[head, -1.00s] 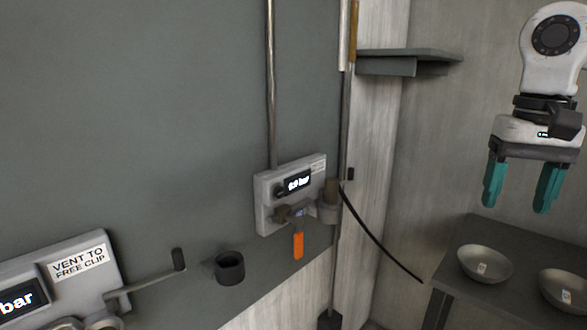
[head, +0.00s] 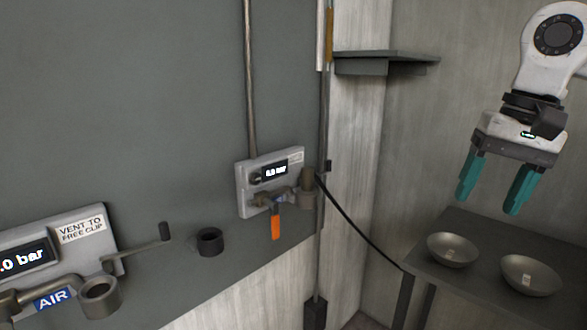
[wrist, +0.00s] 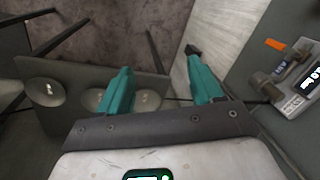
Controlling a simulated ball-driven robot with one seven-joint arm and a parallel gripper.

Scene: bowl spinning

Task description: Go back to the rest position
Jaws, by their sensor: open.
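My gripper (head: 495,188) hangs at the upper right of the head view with its two teal fingers apart and nothing between them. It is in the air, and in the picture it lies above the bowls on the dark table. In the wrist view my gripper (wrist: 160,90) also shows open and empty, its fingers pointing away over the table edge and the floor.
A gauge panel (head: 270,182) with an orange handle (head: 275,227) is on the grey wall. A cup-like ring (head: 209,241), an AIR panel (head: 60,245) and a shelf (head: 385,62) also show.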

